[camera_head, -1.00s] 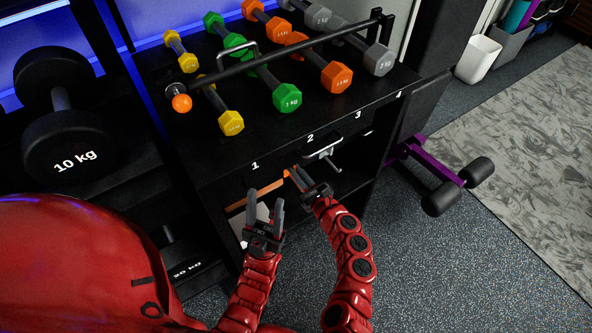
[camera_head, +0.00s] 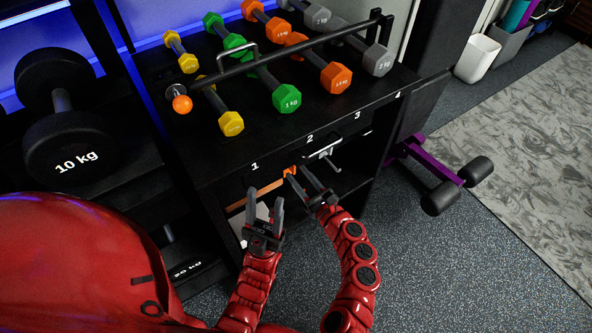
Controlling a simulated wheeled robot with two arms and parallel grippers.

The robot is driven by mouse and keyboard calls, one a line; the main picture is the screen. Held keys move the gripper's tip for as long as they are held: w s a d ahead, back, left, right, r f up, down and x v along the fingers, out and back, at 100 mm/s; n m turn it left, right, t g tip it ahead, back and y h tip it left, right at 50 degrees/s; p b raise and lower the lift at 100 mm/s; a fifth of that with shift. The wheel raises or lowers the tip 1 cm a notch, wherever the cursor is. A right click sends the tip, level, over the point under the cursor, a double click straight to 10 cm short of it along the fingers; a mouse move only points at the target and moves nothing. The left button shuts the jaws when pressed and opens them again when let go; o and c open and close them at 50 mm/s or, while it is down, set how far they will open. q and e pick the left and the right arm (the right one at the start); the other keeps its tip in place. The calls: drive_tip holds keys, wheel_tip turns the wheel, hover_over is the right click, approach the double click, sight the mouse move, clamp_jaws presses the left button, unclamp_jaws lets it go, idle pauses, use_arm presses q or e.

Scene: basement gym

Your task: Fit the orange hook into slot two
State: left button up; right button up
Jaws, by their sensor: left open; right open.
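A small part of the orange hook (camera_head: 290,171) shows just below the shelf's front edge, under the labels 1 and 2. The rest is hidden by my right gripper and the dark shelf, so I cannot tell whether it sits in slot two (camera_head: 310,138). My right gripper (camera_head: 297,173) is open, with its fingertips close to the orange part; I cannot tell if they touch it. My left gripper (camera_head: 264,199) is open and empty, lower and to the left, in front of the shelf opening.
The black rack (camera_head: 215,165) holds yellow, green, orange and grey dumbbells, with a black bar (camera_head: 325,38) across its top. A metal hook (camera_head: 325,152) hangs right of the orange part. A purple-framed bench (camera_head: 432,170) stands at right. Open floor (camera_head: 470,270) lies at lower right.

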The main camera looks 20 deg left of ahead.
drive_tip(key=p+v, duration=0.1)
drive_tip(key=v, duration=1.4)
